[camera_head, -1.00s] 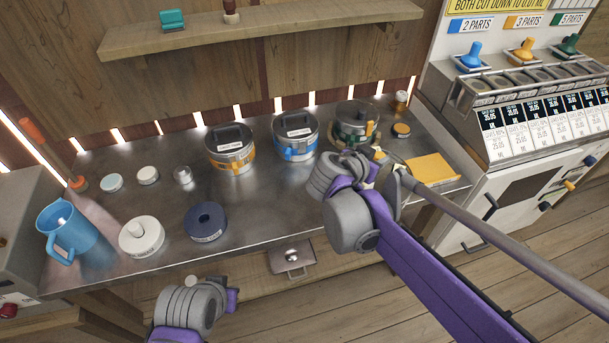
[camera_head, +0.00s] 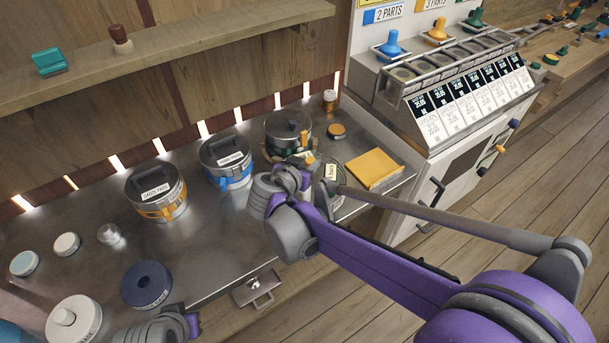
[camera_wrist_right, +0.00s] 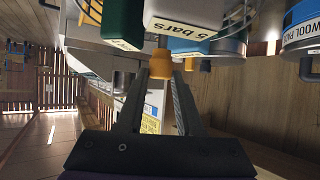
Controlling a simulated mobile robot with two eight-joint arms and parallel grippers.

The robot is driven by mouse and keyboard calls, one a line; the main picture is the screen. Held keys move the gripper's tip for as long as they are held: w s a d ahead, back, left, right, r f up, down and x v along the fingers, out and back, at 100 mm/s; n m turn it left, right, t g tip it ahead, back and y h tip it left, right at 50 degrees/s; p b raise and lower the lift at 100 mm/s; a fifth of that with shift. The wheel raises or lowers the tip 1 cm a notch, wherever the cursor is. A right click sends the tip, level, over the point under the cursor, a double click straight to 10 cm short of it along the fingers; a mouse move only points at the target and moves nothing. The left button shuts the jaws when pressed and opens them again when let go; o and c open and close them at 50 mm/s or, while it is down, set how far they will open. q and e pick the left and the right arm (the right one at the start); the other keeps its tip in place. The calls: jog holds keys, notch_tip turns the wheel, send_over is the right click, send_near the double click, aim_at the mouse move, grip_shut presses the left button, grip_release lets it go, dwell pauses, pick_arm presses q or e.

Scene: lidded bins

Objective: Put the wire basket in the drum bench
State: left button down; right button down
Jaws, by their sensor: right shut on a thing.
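The drum bench (camera_head: 214,242) is a steel-topped bench along the plank wall. Three lidded drums stand on it: orange-banded (camera_head: 157,192), blue-banded (camera_head: 226,162) and green-banded (camera_head: 288,134). My right gripper (camera_wrist_right: 157,85) is shut on an orange grip. In the head view the tag and part of the basket (camera_head: 337,190) show past my right wrist, near the bench's right end; my arm hides the rest. My left wrist is at the bottom edge, its fingers hidden.
A white dispenser cabinet (camera_head: 450,165) stands to the right. A shelf (camera_head: 180,38) runs above. Bare steel lies in front of the drums.

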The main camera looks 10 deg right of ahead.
jog(key=shift+f, duration=1.9)
jog(key=shift+f+b, duration=0.1)
jog(key=shift+b, duration=0.25)
jog(key=c, duration=0.5)
grip_release()
jog(key=shift+c, duration=0.2)
jog(key=shift+s+a+r, duration=0.25)
jog(key=shift+r, duration=0.05)
jog(key=p+v, duration=0.1)
jog(key=v, duration=1)
jog(key=s+d+f+n+g+y, duration=0.35)
jog(key=s+d+f, duration=0.25)
jog(key=s+d, duration=0.4)
jog(key=s+f+n+g+y, duration=0.1)
jog(key=s+f+n+y, duration=0.2)
jog(key=s, duration=0.7)
jog(key=shift+d+f+n+y, duration=0.2)
jog(key=shift+f+n+y, duration=0.15)
jog(key=shift+f, duration=0.25)
